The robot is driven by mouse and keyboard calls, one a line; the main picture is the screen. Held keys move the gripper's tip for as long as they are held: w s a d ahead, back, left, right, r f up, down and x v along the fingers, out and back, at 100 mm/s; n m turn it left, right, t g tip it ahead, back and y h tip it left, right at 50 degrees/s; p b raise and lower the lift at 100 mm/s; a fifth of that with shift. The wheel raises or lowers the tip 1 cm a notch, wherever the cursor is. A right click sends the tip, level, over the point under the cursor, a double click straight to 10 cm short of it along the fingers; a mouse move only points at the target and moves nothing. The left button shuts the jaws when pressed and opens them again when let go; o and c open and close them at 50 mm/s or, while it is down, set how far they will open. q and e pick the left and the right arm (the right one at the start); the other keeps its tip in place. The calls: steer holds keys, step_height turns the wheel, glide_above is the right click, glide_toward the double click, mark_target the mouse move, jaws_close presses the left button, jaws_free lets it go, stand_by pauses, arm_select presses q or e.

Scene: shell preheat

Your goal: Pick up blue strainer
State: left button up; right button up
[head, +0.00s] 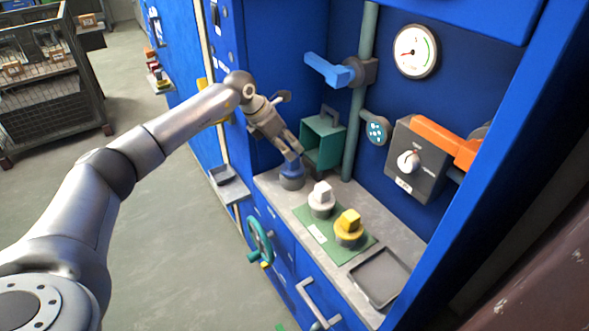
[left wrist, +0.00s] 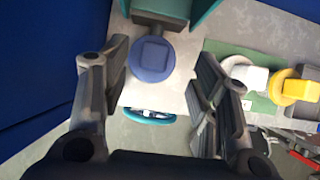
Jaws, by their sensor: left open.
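The blue strainer (head: 291,175) stands on the grey counter at its left end, a short cylinder with a blue top. In the left wrist view the strainer (left wrist: 152,58) shows from above as a blue rounded top between my fingers. My left gripper (head: 288,158) is open, pointing down right over the strainer. In the wrist view its two fingers (left wrist: 163,70) stand apart on either side of the strainer, with a gap on each side. I cannot tell if they touch it. My right gripper is not in view.
A white-topped strainer (head: 321,200) and a yellow one (head: 348,228) stand on a green mat (head: 327,243) to the right. A teal open box (head: 323,142) is behind. A dark tray (head: 380,277) lies at the counter's right. A blue lever (head: 328,70) juts out above.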

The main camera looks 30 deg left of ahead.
mark_target(293, 169)
arm_select(q)
steer(key=shift+w+d+f, duration=0.1)
steer(key=shift+w+f, duration=0.1)
steer(key=shift+f, duration=0.15)
steer(key=shift+w+d+f, duration=0.1)
steer(key=shift+w+f, duration=0.05)
steer(key=shift+f, duration=0.1)
steer(key=x, duration=0.4)
steer(key=shift+a+f+p, duration=0.35)
steer(key=shift+w+d+f, duration=0.1)
steer(key=shift+f, duration=0.25)
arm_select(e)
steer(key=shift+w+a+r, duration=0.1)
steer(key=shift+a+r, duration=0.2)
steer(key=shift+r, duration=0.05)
arm_select(q)
steer(key=shift+c, duration=0.8)
jaws_close()
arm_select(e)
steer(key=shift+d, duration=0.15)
